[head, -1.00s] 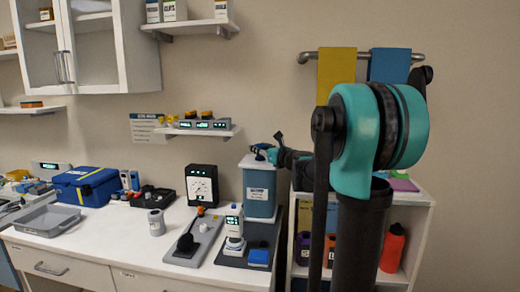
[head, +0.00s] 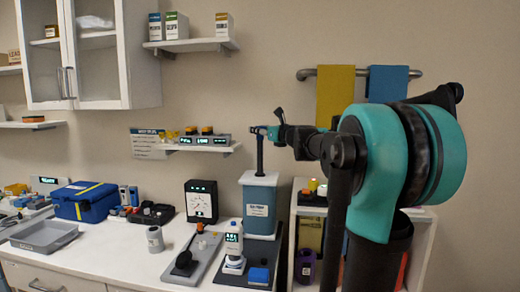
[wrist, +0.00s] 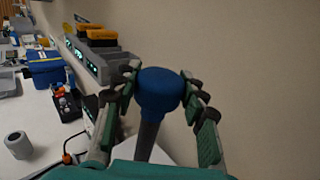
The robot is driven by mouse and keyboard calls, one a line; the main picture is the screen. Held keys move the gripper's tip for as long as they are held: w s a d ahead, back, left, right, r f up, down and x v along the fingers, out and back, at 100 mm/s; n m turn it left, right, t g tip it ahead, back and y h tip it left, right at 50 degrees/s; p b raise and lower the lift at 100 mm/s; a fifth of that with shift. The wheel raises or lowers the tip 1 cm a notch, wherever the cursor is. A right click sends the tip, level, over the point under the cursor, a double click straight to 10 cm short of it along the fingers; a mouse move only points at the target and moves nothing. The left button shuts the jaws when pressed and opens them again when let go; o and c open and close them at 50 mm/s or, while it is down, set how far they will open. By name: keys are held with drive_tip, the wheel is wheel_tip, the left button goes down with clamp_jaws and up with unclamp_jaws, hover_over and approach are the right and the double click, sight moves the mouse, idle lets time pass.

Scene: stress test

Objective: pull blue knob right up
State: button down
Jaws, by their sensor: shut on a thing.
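The blue knob (wrist: 158,93) tops a dark rod (wrist: 146,140) in the wrist view. My gripper (wrist: 162,84) is shut on the knob, with green-padded fingers on either side of it. In the head view my gripper (head: 264,131) is at the top of the upright rod (head: 260,155). The rod stands out of the white lid of a blue-grey canister (head: 259,212), with a long stretch of it bare. The knob is mostly hidden by the fingers in the head view.
A wall shelf (head: 196,148) with small devices is just left of my gripper. Towels (head: 335,92) hang on a rail at right.

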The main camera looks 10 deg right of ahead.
wheel_tip(320, 180, up, 6)
drive_tip(key=shift+w, duration=0.1)
idle(0.4)
drive_tip(key=c, duration=0.8)
unclamp_jaws()
drive_tip(key=shift+c, duration=0.2)
drive_tip(key=v, duration=1.2)
